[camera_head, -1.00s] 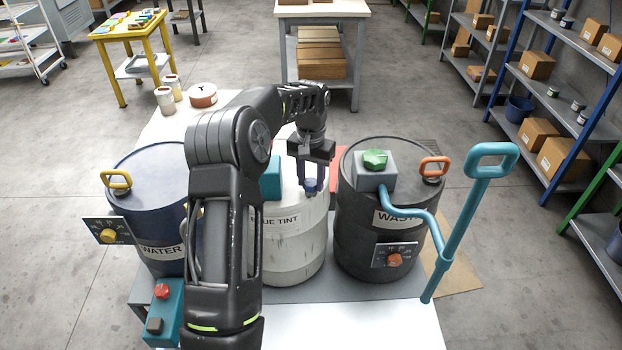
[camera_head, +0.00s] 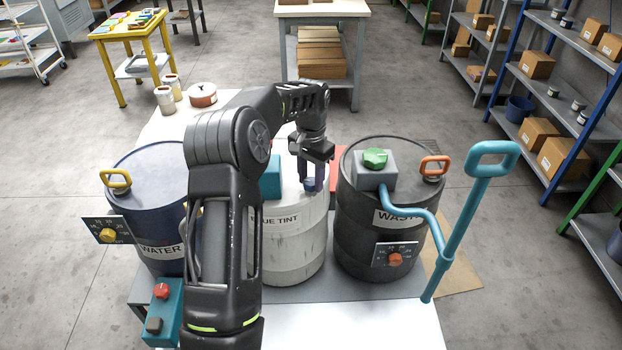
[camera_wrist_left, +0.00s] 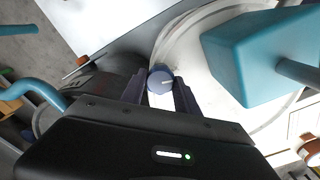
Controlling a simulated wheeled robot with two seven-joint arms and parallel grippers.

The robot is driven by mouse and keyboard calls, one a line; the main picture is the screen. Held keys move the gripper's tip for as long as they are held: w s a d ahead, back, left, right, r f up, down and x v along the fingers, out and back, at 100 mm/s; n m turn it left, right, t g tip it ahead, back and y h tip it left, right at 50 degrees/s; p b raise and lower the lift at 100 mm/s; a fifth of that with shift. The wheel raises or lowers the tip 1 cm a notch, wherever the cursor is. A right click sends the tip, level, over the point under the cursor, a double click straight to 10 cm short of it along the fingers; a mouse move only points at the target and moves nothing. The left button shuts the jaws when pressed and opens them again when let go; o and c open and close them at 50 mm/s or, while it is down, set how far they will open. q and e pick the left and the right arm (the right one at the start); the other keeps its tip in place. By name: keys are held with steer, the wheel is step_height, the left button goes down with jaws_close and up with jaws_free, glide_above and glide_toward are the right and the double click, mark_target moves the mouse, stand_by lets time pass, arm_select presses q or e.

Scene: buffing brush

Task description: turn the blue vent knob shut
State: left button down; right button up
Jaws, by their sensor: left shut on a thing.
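The blue vent knob (camera_head: 309,185) sits on top of the white drum (camera_head: 291,246), near its right rim. In the left wrist view the knob (camera_wrist_left: 160,79) is round and blue with a pale pointer mark on its face. My left gripper (camera_head: 311,181) points down over the knob, its two fingers on either side of it. In the left wrist view the fingertips (camera_wrist_left: 160,84) close on the knob's sides. The gripper is shut on the knob. My right gripper is in neither view.
A teal box (camera_head: 270,180) stands on the white drum, left of the knob. The black waste drum (camera_head: 365,235) is close on the right, with a teal pipe and handle (camera_head: 470,215). The blue water drum (camera_head: 150,190) is on the left.

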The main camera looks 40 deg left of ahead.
mark_target(311, 181)
arm_select(q)
steer(key=m, duration=0.3)
steer(key=shift+m, duration=0.3)
steer(key=m, duration=0.3)
steer(key=shift+m, duration=0.3)
steer(key=m, duration=0.3)
steer(key=shift+m, duration=0.4)
steer(key=m, duration=0.4)
steer(key=c, duration=0.9)
jaws_free()
steer(key=shift+r, duration=0.1)
step_height(311, 181, up, 8)
steer(key=shift+f+b, duration=0.15)
steer(key=shift+b, duration=0.6)
